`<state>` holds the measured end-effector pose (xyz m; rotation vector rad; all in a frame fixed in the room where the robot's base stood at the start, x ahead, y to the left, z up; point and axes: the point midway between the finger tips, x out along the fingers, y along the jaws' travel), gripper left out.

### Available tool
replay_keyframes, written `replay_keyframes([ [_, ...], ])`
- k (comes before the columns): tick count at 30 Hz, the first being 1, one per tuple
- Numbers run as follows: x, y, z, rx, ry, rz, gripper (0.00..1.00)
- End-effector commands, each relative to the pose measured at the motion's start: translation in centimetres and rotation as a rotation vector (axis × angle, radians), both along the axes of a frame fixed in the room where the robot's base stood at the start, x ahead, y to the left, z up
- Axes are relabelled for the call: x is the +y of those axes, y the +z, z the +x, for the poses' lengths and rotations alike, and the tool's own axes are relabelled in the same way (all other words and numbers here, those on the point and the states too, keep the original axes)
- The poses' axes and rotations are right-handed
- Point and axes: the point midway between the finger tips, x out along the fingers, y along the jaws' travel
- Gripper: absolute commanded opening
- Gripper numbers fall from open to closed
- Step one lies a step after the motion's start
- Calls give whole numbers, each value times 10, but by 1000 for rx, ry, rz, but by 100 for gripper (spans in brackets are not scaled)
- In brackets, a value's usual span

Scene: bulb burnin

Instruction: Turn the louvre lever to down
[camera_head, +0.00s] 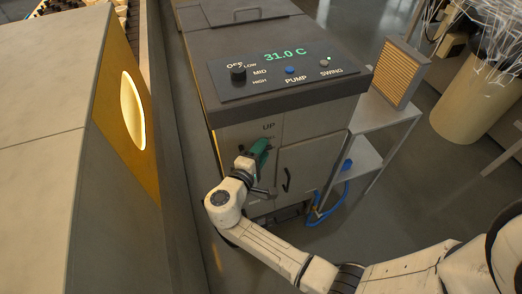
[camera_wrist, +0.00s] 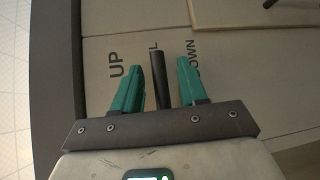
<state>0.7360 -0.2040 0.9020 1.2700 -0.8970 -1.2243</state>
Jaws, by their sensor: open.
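The louvre lever (camera_wrist: 158,78) is a dark rod in the wrist view, between the two green fingers of my open gripper (camera_wrist: 159,66). A gap shows on each side of the rod, and the fingers do not appear closed on it. The lever lies between the UP label (camera_wrist: 117,64) at left and the DOWN label (camera_wrist: 190,57) at right, in line with a partly hidden middle label. In the head view my gripper (camera_head: 259,149) is at the front of the grey cooler cabinet (camera_head: 300,128), just below its UP mark. The lever is hidden there.
The cabinet's top panel (camera_head: 290,71) has a knob, two buttons and a 31.0 C display. A door with a dark handle (camera_head: 287,180) is right of my gripper. A side shelf (camera_head: 385,118) holds a slatted pad (camera_head: 398,73). A long grey housing (camera_head: 75,120) stands left.

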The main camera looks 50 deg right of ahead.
Motion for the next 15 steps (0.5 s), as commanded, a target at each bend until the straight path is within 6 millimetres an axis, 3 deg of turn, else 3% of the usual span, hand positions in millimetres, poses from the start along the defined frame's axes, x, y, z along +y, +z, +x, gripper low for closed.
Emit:
replay_keyframes([
  [6, 0, 0, 0, 0, 0, 0, 41],
  [15, 0, 0, 0, 0, 0, 0, 13],
])
